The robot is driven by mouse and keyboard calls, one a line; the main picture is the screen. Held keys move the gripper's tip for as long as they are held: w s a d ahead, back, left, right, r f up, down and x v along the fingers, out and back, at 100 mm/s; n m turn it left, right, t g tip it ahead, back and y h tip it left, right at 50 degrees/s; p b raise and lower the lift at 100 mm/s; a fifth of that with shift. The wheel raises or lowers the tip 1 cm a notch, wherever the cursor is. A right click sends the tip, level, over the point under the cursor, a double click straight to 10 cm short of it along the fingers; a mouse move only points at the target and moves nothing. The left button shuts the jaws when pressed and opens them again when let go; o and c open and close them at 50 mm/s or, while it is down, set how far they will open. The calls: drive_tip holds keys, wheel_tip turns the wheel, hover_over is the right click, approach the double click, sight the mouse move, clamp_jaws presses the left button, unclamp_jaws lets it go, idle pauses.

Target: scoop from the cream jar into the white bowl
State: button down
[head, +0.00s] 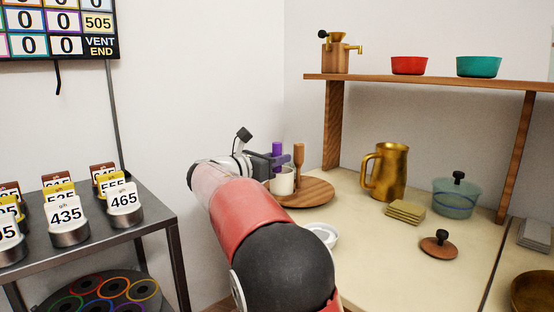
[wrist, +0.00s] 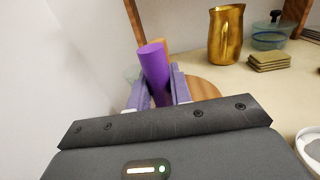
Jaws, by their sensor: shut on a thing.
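My gripper (head: 270,160) is shut on a purple handle (wrist: 153,62), which stands nearly upright between the fingers. The handle also shows in the head view (head: 278,149). A cream-coloured jar (head: 285,183) stands just below the gripper, on or beside a round wooden board (head: 316,192). The handle's lower end is hidden, so I cannot tell whether it is inside the jar. The white bowl (head: 324,233) sits on the counter nearer to me, partly behind my arm. Its rim shows at the right edge of the wrist view (wrist: 308,140).
A brown wooden handle (head: 298,153) stands close behind the purple one. A brass pitcher (head: 387,172), stacked coasters (head: 405,212), a lidded glass pot (head: 455,199) and a loose lid (head: 438,244) stand right. A wall is close on the left. The counter's middle is clear.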

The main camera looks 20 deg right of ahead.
sight(277, 143)
drive_tip(key=shift+r, duration=0.1)
wheel_tip(277, 143, up, 6)
drive_tip(key=p, duration=0.6)
drive_tip(key=shift+r+p, duration=0.2)
drive_tip(key=shift+p, duration=0.1)
drive_tip(key=shift+r+p, duration=0.7)
drive_tip(key=shift+r, duration=0.5)
drive_tip(key=shift+a+f, duration=0.1)
